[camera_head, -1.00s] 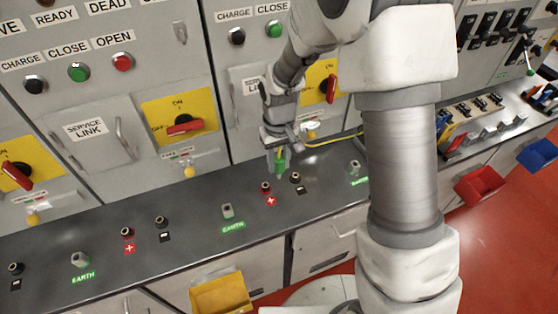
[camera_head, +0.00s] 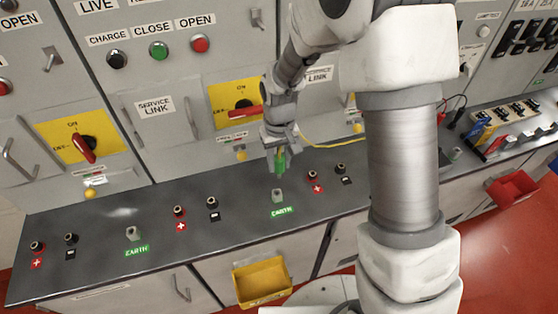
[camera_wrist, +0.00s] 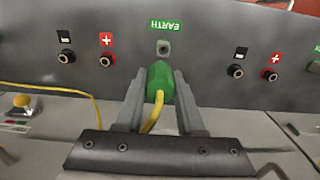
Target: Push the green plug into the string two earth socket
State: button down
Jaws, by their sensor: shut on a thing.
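My gripper (camera_head: 279,160) is shut on the green plug (camera_wrist: 160,82), with a yellow cable trailing back from it. In the head view the green plug (camera_head: 280,161) hangs upright above the bench, just behind and above a grey earth socket (camera_head: 277,195). In the wrist view that earth socket (camera_wrist: 163,47) is straight ahead of the plug, apart from it, with a green EARTH label beyond. Another earth socket (camera_head: 132,233) is further left and one (camera_head: 455,153) far right. No string number is readable.
Red sockets (camera_head: 312,176) and black sockets (camera_head: 346,168) stand on both sides of the earth socket. Upright cabinets with a red switch handle (camera_head: 245,112) rise behind the bench. A yellow bin (camera_head: 262,282) hangs below the front edge.

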jog(key=shift+s+a, duration=0.1)
jog(key=shift+a, duration=0.25)
dwell(0.3)
jog(key=shift+f+b, duration=2.45)
jog(key=shift+f, duration=0.5)
jog(key=shift+f+b, duration=2.2)
jog(key=shift+f, duration=0.2)
jog(key=shift+c, duration=2.2)
grip_release()
jog(key=shift+r, duration=0.1)
notch_tip(320, 180, up, 17)
jog(key=shift+r+p, duration=0.2)
jog(key=shift+p, duration=0.15)
jog(key=shift+d, duration=0.1)
